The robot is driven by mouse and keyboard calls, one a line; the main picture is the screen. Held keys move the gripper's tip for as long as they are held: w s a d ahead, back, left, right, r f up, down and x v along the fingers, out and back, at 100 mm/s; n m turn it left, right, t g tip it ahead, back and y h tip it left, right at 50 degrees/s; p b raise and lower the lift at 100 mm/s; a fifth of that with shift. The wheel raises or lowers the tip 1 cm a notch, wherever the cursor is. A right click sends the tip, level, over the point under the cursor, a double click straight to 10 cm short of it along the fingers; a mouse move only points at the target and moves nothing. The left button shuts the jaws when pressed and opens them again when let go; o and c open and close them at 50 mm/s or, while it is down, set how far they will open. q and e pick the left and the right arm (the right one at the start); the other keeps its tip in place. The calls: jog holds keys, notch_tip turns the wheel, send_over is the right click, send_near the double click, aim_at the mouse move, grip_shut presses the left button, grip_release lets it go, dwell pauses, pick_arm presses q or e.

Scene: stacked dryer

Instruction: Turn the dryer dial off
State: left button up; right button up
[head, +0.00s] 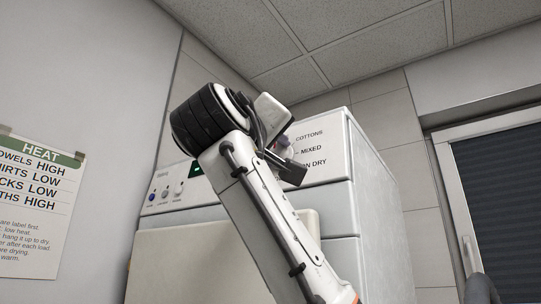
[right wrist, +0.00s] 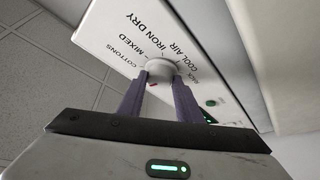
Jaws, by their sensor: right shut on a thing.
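The white stacked dryer (head: 385,190) stands in the middle of the head view, with printed labels such as COTTONS, MIXED and IRON DRY on its top panel. In the right wrist view the round pale dial (right wrist: 160,68) sits on that panel, ringed by the labels. My right gripper (right wrist: 160,78) is shut on the dial, one purple finger on each side. A small red mark shows beside the dial. In the head view my right gripper (head: 286,146) is at the panel, and my arm hides most of the dial. My left gripper is not in view.
Small knobs or buttons (head: 165,192) and a dark display sit at the panel's left. A HEAT notice (head: 38,195) hangs on the left wall. A window with a dark blind (head: 500,190) is at the right. Free space lies between dryer and window.

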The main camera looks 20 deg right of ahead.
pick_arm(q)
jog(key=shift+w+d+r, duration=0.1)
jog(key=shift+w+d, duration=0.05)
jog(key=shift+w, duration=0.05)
pick_arm(e)
jog(key=shift+d+n+y, duration=0.15)
jog(key=shift+n+y, duration=0.25)
jog(key=shift+n, duration=0.4)
jog(key=o, duration=1)
jog(key=shift+s+a+f, duration=0.15)
jog(key=shift+s+a, duration=0.05)
jog(key=shift+s, duration=0.05)
pick_arm(q)
jog(key=b, duration=0.1)
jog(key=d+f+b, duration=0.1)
jog(key=b, duration=0.1)
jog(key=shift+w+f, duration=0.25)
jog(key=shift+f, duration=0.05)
pick_arm(e)
jog(key=v, duration=0.9)
jog(key=shift+s+a, duration=0.1)
jog(key=shift+s, duration=0.25)
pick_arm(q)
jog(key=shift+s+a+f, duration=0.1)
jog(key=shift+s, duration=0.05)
